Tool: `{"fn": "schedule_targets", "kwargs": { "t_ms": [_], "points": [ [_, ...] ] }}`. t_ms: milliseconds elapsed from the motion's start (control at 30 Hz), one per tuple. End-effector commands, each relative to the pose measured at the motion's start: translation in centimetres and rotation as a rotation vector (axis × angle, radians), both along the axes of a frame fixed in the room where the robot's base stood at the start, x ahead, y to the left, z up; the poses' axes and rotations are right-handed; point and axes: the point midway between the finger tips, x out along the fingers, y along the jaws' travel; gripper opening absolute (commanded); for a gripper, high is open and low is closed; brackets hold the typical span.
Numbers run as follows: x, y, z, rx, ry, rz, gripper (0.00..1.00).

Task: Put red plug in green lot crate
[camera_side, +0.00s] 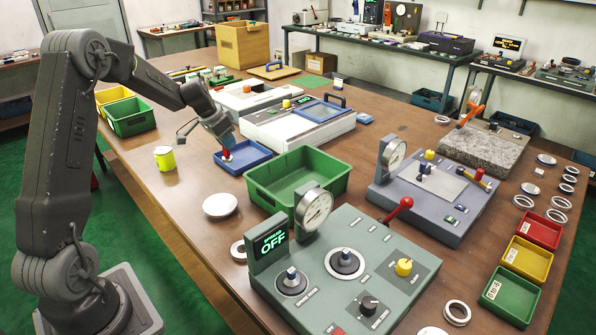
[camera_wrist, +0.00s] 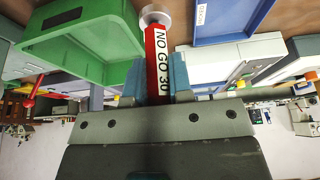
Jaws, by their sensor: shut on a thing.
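The red plug (camera_wrist: 157,50) reads "NO GO 30" and has a pale round end. My gripper (camera_wrist: 156,88) is shut on it, one finger on each side. In the side view, my gripper (camera_side: 226,145) is over the blue tray (camera_side: 262,151), with the plug (camera_side: 227,156) pointing down; its height above the tray is unclear. A small green crate (camera_side: 510,297) with a white label stands at the front right, far from my gripper. A larger green crate (camera_side: 299,180) is just right of the blue tray; a green crate also fills the upper left of the wrist view (camera_wrist: 75,65).
Small yellow (camera_side: 527,261) and red (camera_side: 540,231) crates line up behind the small green one. The gauge console (camera_side: 343,265) and another gauge panel (camera_side: 430,200) stand between them and my gripper. Metal rings lie at the right edge. A yellow cup (camera_side: 165,158) stands left.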

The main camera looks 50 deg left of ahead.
Motion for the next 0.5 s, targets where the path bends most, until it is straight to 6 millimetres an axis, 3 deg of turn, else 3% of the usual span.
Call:
{"fn": "schedule_targets", "kwargs": {
  "t_ms": [33,133,333,500],
  "points": [
    [0.8,-1.9,0.1,0.001,-0.003,-0.063,0.0],
    [1.7,-4.4,0.2,0.0,-0.007,-0.151,0.0],
    [2.7,-7.0,0.0,0.0,-0.011,-0.229,0.0],
    [4.7,-9.3,-1.9,-0.001,-0.01,-0.236,0.0]
  ]
}}
